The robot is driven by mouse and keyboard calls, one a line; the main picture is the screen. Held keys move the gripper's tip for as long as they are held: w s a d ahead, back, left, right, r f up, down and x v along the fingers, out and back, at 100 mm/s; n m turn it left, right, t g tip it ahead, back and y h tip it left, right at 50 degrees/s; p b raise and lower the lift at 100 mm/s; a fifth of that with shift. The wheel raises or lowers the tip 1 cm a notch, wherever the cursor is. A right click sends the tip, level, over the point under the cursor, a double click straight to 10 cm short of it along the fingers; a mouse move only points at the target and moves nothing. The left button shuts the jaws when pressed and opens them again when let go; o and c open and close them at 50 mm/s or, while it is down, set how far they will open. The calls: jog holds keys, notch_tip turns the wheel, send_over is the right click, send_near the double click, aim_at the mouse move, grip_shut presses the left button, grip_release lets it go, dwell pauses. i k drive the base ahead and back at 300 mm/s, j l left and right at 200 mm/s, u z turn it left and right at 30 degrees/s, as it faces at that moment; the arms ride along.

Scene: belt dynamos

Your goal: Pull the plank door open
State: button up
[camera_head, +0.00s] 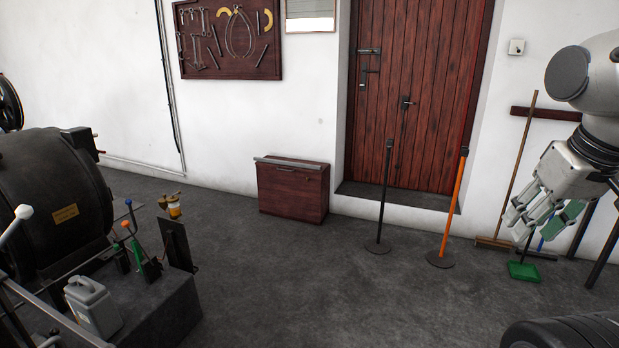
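The plank door (422,80) is reddish-brown with vertical boards, set back in the white wall, and looks closed. It has a dark latch or bolt (367,60) at its upper left and a dark handle (406,103) near its middle. A stone step (395,196) lies at its foot. My gripper (522,222) is at the right side of the view, pointing down, well to the right of the door and apart from it. Its fingers look spread, with a gap between them, and I see nothing held. The door's top is out of view.
A black post (383,195) and an orange post (453,205) stand before the door. A wooden chest (292,189) is left of it. A broom (508,190) and green dustpan (523,270) are at right. A dark dynamo (50,195) fills the left. The middle floor is clear.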

aim_at(426, 56)
jog(key=i+u, duration=0.1)
jog(key=i, duration=3.15)
jog(key=i+j+z, duration=0.1)
jog(key=i, duration=0.6)
